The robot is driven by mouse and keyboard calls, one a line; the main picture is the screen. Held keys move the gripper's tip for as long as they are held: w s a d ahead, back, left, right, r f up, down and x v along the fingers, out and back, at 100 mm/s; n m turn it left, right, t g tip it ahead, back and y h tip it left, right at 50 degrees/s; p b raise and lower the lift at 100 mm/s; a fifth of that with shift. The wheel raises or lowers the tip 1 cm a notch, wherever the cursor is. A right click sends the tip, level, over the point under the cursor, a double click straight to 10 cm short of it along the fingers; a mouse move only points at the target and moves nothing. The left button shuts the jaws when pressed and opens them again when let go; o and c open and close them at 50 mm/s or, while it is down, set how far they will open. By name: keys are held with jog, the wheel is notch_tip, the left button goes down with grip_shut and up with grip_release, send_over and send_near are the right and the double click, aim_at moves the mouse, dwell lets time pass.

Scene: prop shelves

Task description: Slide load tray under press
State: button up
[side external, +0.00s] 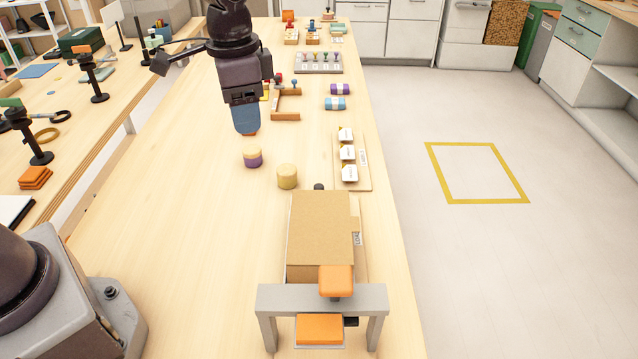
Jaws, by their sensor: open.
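The press appears to be the grey bridge-shaped frame (272,297) at the near end of the table, with an orange block (336,280) on top. An orange slab (320,328) with a pale edge lies low between its legs, and a small black knob shows beside it. A brown cardboard-coloured box (320,228) stands directly behind the frame. My gripper (246,132) is open above the table, well behind and left of the box, apart from these things.
A purple-and-tan cylinder (253,157) and a tan cylinder (287,177) stand between my gripper and the box. A wooden board (363,175) with white-labelled pieces lies to the right. Wooden holders and rolls stand farther back. The table's left part is clear.

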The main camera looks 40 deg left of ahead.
jog(key=w+d+f+m+g, duration=0.1)
jog(key=w+d+f+m, duration=0.1)
jog(key=w+f+m, duration=0.65)
jog(key=m, duration=0.4)
send_over(319, 186)
jog(key=shift+t, duration=0.3)
notch_tip(319, 186, down, 13)
jog(key=shift+f, duration=0.15)
grip_shut()
